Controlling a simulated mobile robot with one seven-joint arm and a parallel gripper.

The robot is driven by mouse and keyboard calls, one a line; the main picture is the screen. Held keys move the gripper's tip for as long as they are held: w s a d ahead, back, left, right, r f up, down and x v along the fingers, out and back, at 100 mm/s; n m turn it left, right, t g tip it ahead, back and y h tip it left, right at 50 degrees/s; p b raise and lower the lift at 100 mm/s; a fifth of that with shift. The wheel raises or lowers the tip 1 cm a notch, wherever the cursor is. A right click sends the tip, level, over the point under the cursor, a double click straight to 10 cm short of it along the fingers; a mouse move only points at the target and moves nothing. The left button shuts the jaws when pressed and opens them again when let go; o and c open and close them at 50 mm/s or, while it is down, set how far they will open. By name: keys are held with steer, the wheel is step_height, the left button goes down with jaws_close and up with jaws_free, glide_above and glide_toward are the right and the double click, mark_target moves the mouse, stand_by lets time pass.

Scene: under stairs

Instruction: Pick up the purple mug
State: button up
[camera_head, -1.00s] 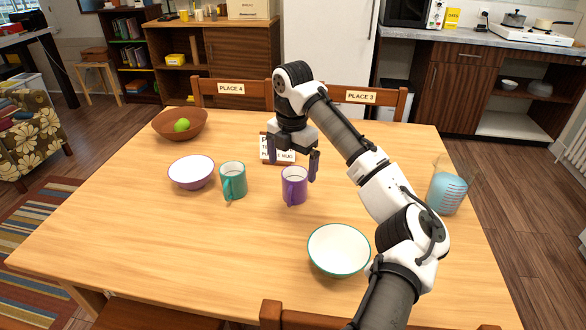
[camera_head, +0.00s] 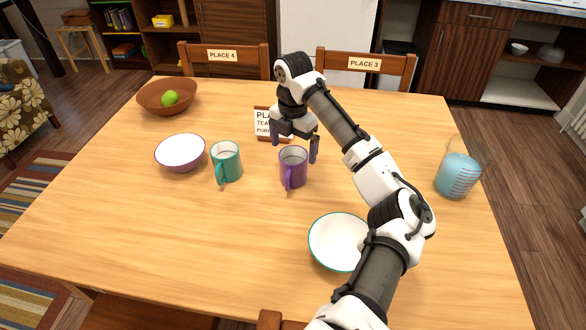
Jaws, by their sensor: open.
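The purple mug (camera_head: 293,168) stands upright on the wooden table, with its handle toward the camera. My gripper (camera_head: 294,149) is open and points down just above and behind the mug. One finger shows to the left of the mug's rim and the other to its right. I cannot tell whether the fingertips are level with the rim, and nothing is held between them.
A teal mug (camera_head: 226,162) stands left of the purple one. A purple-rimmed bowl (camera_head: 181,153) is further left. A teal-rimmed bowl (camera_head: 335,242) is in front, partly behind my arm. A sign (camera_head: 264,125) stands behind the gripper. A blue-filled beaker (camera_head: 457,177) is right.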

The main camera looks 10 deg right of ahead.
mark_target(293, 160)
steer(key=shift+a+f+p, duration=0.15)
steer(key=shift+f+p, duration=0.6)
steer(key=shift+f, duration=2.15)
steer(key=c, duration=1.2)
steer(key=shift+r, duration=0.15)
steer(key=shift+c, duration=0.3)
step_height(293, 160, up, 20)
steer(key=shift+b, duration=0.45)
steer(key=o, duration=0.7)
steer(key=c, duration=0.9)
